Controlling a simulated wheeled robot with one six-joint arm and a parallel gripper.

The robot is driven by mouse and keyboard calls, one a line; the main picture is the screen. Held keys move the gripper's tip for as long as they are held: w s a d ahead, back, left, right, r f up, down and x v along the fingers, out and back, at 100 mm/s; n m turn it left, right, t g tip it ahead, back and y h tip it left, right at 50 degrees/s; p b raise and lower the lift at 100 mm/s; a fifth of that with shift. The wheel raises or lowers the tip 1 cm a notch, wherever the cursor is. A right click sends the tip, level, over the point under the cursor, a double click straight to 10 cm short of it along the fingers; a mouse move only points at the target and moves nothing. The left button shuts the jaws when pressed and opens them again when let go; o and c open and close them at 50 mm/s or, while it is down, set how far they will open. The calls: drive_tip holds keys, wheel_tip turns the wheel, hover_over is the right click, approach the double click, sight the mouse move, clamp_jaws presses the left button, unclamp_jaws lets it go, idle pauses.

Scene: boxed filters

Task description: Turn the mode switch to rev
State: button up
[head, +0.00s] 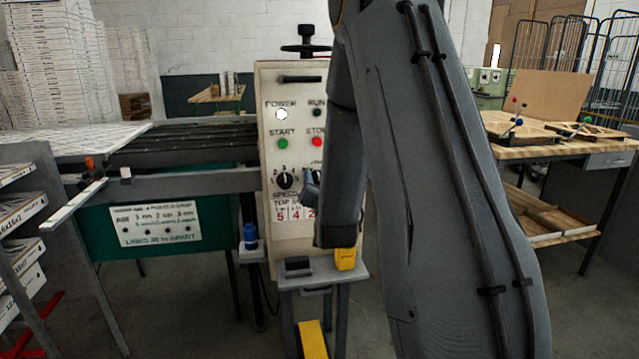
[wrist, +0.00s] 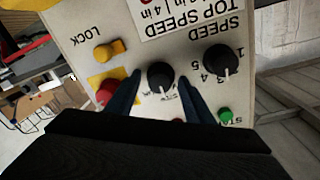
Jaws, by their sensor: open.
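The mode switch, a black round knob (wrist: 160,75), sits on the white control panel (head: 291,100) in the wrist view, where the panel appears upside down. Its white pointer mark points toward the bottom of the wrist picture. The small lettering by it is too blurred to read. My gripper (wrist: 160,78) is open, with one dark finger on each side of this knob. I cannot tell whether the fingers touch it. In the head view my gripper (head: 311,189) is at the panel front, and my arm hides most of the mode switch.
The black speed knob (wrist: 221,60) is close beside one finger. A red button (wrist: 105,92) on a yellow plate is close to the other. A yellow LOCK knob (wrist: 108,50) and the green start button (wrist: 225,115) are nearby. A small shelf (head: 322,277) juts out below the panel.

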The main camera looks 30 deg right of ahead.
drive_tip(key=shift+c, duration=0.2)
drive_tip(key=c, duration=1)
drive_tip(key=shift+n, duration=0.4)
drive_tip(key=shift+r+n+t+b, duration=0.1)
drive_tip(key=shift+n+t+b, duration=0.2)
drive_tip(key=shift+n+b, duration=2.9)
drive_tip(key=shift+n+p, duration=0.95)
drive_tip(key=shift+n, duration=0.15)
